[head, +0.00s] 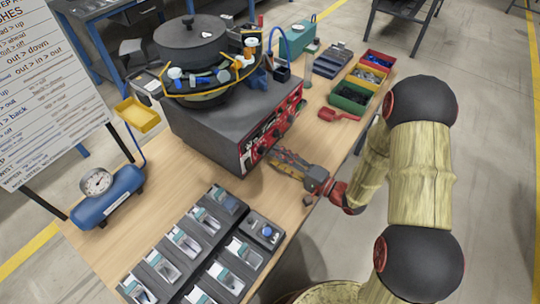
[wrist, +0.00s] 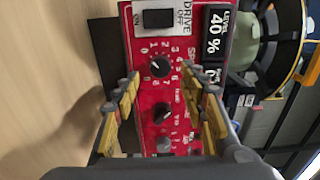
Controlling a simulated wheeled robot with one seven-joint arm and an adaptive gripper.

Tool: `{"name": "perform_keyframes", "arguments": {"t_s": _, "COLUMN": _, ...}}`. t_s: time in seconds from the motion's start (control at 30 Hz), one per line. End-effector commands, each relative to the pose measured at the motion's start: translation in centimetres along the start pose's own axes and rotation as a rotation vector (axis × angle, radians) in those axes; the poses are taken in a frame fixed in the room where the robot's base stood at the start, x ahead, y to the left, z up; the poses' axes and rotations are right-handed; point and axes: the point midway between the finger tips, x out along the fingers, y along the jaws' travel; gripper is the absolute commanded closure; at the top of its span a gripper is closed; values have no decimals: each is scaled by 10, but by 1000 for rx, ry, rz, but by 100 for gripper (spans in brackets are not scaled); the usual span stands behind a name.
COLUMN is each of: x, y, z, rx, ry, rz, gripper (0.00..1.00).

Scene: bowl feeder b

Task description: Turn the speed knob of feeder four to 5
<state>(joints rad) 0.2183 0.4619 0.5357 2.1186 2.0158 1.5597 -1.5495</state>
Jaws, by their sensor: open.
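The feeder's red control panel (head: 272,130) is on the side of a dark grey box that carries the round bowl. In the wrist view the red panel (wrist: 180,95) fills the middle. A black knob (wrist: 160,66) inside a ring of white numbers has partly hidden lettering starting "SP" beside it. A second black knob (wrist: 163,113) is below it. I cannot read the upper knob's setting for certain. My gripper (wrist: 163,84) is open, its fingers on either side of the panel's knob column, with nothing between them touched that I can see. In the head view my gripper (head: 285,160) is close to the panel's lower end.
The panel also has a drive switch (wrist: 158,18) and a display (wrist: 214,35) reading 40 %. Grey trays (head: 185,245) stand on the table's front. A blue tank with a gauge (head: 108,195) stands left. Coloured bins (head: 352,97) are behind my arm.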

Motion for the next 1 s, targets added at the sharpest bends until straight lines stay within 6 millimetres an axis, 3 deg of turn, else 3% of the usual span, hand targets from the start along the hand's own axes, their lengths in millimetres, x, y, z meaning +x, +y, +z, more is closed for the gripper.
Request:
{"name": "perform_keyframes", "arguments": {"t_s": 0.1, "x": 18, "y": 1, "z": 2, "rx": 1, "ry": -4, "rz": -1, "gripper": 58}}
{"name": "perform_keyframes", "arguments": {"t_s": 0.3, "x": 37, "y": 1, "z": 1, "rx": 0, "ry": -2, "rz": 0, "gripper": 58}}
{"name": "perform_keyframes", "arguments": {"t_s": 0.63, "x": 40, "y": 0, "z": 0, "rx": 1, "ry": -1, "rz": 0, "gripper": 58}}
{"name": "perform_keyframes", "arguments": {"t_s": 1.0, "x": 40, "y": 0, "z": 1, "rx": 1, "ry": -1, "rz": 0, "gripper": 78}}
